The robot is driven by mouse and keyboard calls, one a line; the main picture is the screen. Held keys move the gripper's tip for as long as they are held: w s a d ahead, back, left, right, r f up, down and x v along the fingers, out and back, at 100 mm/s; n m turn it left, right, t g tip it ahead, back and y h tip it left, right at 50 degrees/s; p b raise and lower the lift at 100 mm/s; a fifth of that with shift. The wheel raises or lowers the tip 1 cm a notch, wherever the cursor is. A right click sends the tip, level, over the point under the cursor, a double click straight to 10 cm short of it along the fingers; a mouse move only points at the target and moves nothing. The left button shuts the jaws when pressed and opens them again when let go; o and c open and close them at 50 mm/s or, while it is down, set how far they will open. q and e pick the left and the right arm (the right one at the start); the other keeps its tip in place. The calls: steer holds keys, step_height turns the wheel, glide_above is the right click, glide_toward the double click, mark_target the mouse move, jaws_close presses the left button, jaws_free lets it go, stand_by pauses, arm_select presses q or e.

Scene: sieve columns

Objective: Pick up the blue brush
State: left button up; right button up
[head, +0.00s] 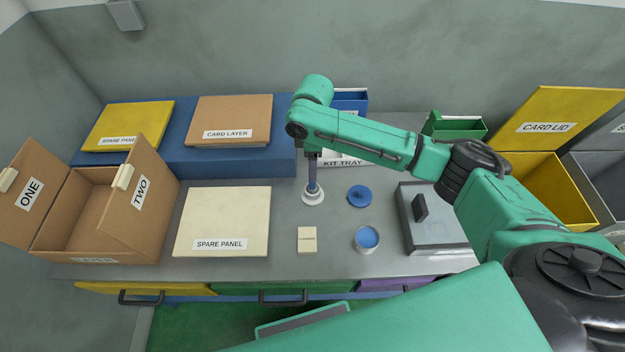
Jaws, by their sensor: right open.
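The blue brush (312,187) appears to be the slim blue-violet upright piece standing in a white round holder (313,198) near the middle of the grey worktop. My right arm reaches in from the right and bends down over it. My right gripper (312,160) points down right above the holder, its jaws open, at the upper part of the upright piece. The arm hides the top of the brush, and I cannot tell whether the fingers touch it. My left gripper is not in view.
A blue lid (360,195), a white cup with blue inside (366,239), a small cream block (307,240) and a grey box with a dark handle (432,225) are nearby. A cream spare panel (222,218) and an open cardboard box (90,215) lie left. The kit tray (343,162) is behind.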

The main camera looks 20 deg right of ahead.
steer(key=f, duration=0.2)
steer(key=f+p, duration=0.1)
steer(key=f, duration=0.2)
steer(key=shift+s+a+f, duration=0.15)
steer(key=shift+s+f, duration=0.05)
jaws_close()
steer(key=shift+r, duration=0.1)
step_height(320, 180, up, 20)
steer(key=b, duration=0.1)
